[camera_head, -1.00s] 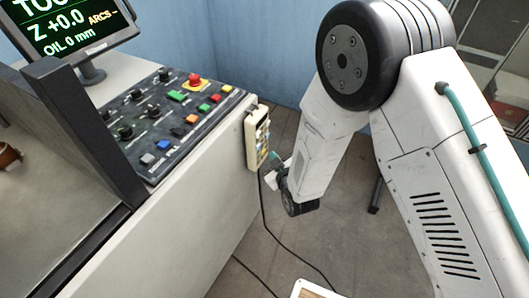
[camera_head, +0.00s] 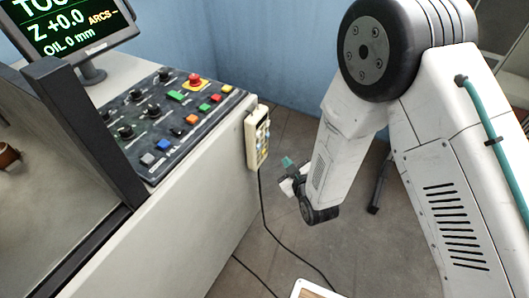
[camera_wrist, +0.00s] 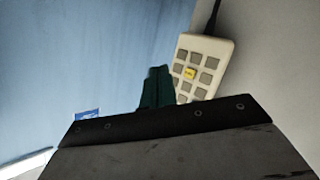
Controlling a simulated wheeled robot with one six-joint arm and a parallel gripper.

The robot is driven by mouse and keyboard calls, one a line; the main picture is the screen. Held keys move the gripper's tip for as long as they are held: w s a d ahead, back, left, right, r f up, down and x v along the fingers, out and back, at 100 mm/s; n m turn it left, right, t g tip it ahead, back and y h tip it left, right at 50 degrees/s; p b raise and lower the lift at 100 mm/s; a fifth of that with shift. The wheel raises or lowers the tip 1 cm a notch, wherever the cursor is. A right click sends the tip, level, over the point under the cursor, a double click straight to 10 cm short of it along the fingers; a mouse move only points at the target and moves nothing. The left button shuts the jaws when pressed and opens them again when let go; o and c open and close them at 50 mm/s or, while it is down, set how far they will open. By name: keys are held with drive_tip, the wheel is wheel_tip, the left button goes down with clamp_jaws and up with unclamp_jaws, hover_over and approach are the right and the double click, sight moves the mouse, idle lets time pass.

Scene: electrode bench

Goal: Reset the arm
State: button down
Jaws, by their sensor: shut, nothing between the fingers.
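My arm, white with a black joint, fills the right of the head view. My gripper (camera_head: 287,163) is at its far end, low in front of the machine and to the right of the hanging pendant. In the wrist view its green fingers (camera_wrist: 156,88) are together with nothing between them. The pale keypad pendant (camera_head: 257,138) hangs on the machine's side. It also shows in the wrist view (camera_wrist: 206,66), just beyond the fingertips, with grey keys and one yellow key. The fingers overlap its lower left edge in that picture; the head view shows a gap.
The machine's control panel (camera_head: 170,118) has coloured buttons and a red stop knob (camera_head: 194,79). A monitor (camera_head: 72,25) stands behind it. A black cable (camera_head: 263,205) runs from the pendant to the floor. A white-edged object (camera_head: 313,290) lies at the bottom. Floor between is clear.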

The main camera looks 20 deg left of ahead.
idle(0.6)
drive_tip(key=s+d+f+m+g+h, duration=0.1)
drive_tip(key=s+d+f+g+h, duration=0.3)
drive_tip(key=f, duration=0.3)
drive_tip(key=s+d+r+m+g+h, duration=0.2)
drive_tip(key=d+r+g, duration=0.1)
drive_tip(key=d, duration=0.2)
drive_tip(key=s+d+r+m+h, duration=0.1)
drive_tip(key=s+d+r+m, duration=0.2)
drive_tip(key=s+d+r, duration=0.3)
drive_tip(key=s+d+r+m+g+h, duration=0.1)
drive_tip(key=s+d+r+m, duration=0.3)
drive_tip(key=d+r, duration=1.2)
drive_tip(key=s+d+r+m+g+h, duration=0.1)
drive_tip(key=s+d+r+m, duration=0.3)
drive_tip(key=s+d+r, duration=0.5)
drive_tip(key=d+r, duration=0.3)
drive_tip(key=r, duration=0.5)
drive_tip(key=shift+h, duration=0.4)
